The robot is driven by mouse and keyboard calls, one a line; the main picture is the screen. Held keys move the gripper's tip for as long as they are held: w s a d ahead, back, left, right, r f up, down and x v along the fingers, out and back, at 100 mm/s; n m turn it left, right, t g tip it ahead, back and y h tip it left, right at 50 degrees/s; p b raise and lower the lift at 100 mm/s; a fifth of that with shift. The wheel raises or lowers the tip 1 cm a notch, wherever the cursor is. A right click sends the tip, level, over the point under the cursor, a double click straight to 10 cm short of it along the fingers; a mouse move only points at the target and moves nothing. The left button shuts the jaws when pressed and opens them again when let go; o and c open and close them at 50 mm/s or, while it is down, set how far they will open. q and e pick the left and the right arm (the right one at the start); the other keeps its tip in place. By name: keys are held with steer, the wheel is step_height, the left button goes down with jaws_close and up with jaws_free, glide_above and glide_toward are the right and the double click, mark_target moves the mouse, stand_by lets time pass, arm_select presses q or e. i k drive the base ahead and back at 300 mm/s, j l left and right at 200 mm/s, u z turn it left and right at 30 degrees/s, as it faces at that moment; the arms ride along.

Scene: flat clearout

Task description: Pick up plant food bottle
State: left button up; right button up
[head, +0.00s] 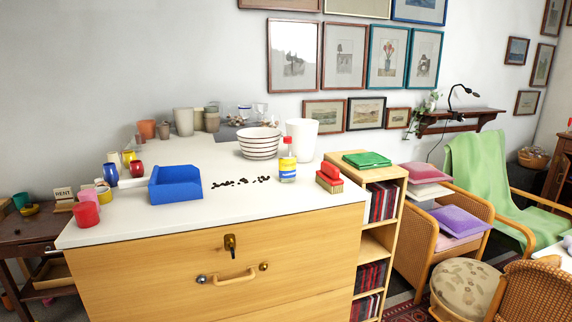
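The likely plant food bottle (287,161) stands upright on the white top of the wooden drawer cabinet (150,212), right of centre. It has a yellow body, a pale label with a blue band, and a red cap. Its label text is too small to read. A striped bowl stands behind it to the left and a red-topped brush to its right, both apart from it in the picture. Neither of my grippers shows in the head view.
A blue dustpan (175,185), dark crumbs (240,182), the striped bowl (259,143), a white pot (302,138) and the red brush (329,178) share the top. Cups and pots crowd its left and back. The front strip is clear. A bookshelf (378,232) adjoins the right.

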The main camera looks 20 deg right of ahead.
mark_target(287, 158)
steer(key=i+l, duration=0.1)
steer(key=l, duration=0.5)
steer(key=i+l, duration=0.15)
steer(key=l, duration=0.45)
steer(key=i+l+u, duration=0.1)
steer(key=l, duration=0.55)
steer(key=i+l, duration=0.1)
steer(key=l, duration=1.1)
steer(key=i+l, duration=0.15)
steer(key=l, duration=0.5)
steer(key=i+j+u, duration=0.05)
